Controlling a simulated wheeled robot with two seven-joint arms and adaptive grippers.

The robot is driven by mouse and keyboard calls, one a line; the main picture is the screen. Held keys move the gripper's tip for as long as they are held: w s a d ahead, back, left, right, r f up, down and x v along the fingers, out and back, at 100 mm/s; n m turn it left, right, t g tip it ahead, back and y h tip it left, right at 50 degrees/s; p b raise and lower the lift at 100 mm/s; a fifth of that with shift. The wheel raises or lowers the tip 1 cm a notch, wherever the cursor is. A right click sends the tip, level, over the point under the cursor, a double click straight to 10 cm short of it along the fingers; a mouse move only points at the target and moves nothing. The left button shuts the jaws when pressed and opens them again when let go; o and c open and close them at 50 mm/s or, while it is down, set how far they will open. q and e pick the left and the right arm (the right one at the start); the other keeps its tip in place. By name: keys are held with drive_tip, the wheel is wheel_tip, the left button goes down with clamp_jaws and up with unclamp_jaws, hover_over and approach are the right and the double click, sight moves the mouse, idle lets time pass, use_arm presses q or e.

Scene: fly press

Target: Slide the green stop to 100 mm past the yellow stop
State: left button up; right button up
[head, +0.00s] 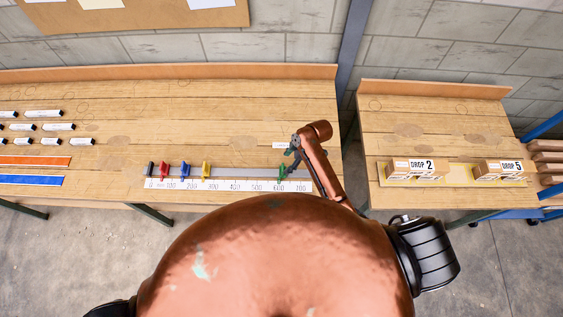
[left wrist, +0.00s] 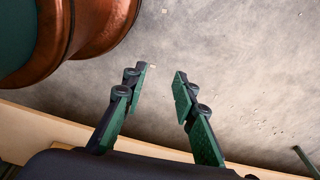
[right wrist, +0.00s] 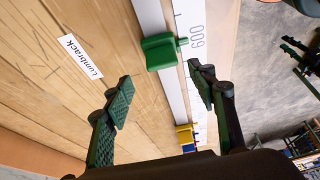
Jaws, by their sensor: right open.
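The green stop (head: 282,173) sits on the rail (head: 240,172) near the 600 mark, towards the right end. The yellow stop (head: 206,170) stands well to its left, between about 200 and 300. My right gripper (head: 291,152) is over the rail's right end, close to the green stop. In the right wrist view, the right gripper (right wrist: 161,92) is open and empty, its fingers apart on either side of the rail line, with the green stop (right wrist: 160,52) just beyond the fingertips. My left gripper (left wrist: 160,74) is open and empty above the floor, outside the head view.
A blue stop (head: 185,169), a red stop (head: 164,171) and a black end piece (head: 150,169) are left of the yellow stop. A white scale (head: 240,185) runs along the rail's front. Markers (head: 57,126) lie far left. Boxes (head: 409,169) stand on the right table.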

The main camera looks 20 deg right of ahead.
sight(283, 167)
drive_tip(key=x, duration=0.5)
drive_tip(key=shift+s+a, duration=0.15)
drive_tip(key=shift+a+f+p, duration=0.1)
drive_tip(key=shift+f+p, duration=0.2)
drive_tip(key=shift+f, duration=0.05)
drive_tip(key=shift+a+f, duration=0.1)
drive_tip(key=shift+f, duration=0.1)
drive_tip(key=c, duration=1.4)
use_arm(q)
drive_tip(key=shift+s+a+r, duration=0.1)
drive_tip(key=shift+s+r, duration=0.05)
drive_tip(key=shift+s, duration=0.35)
drive_tip(key=shift+s+a+r, duration=0.1)
drive_tip(key=shift+s, duration=0.35)
use_arm(e)
clamp_jaws()
